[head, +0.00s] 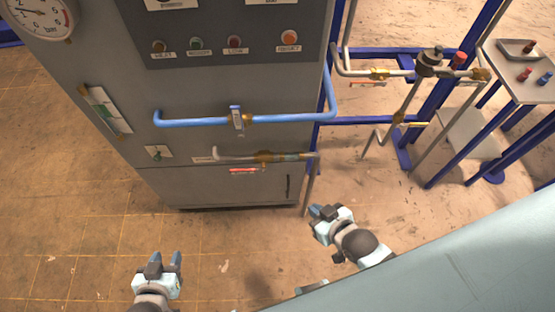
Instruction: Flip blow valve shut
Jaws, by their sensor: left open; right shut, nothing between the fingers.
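A blue pipe (185,121) runs across the front of the grey cabinet. On it sits a brass valve with a grey lever (237,117) that stands crosswise to the pipe. Below it, a thinner grey pipe carries another brass valve (265,156), with a red bar (243,170) just beneath. The labels are too small to tell which is the blow valve. My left gripper (166,259) is open and empty, below and left of both pipes. My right gripper (315,211) is shut and empty, below and right of the valves. Neither touches a valve.
The grey cabinet (220,187) carries a gauge (38,17) and a panel of buttons (235,42). At right stand grey pipes with brass fittings (379,74), a blue frame and a small table (497,72) with a tray. Floor in front of the cabinet is clear.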

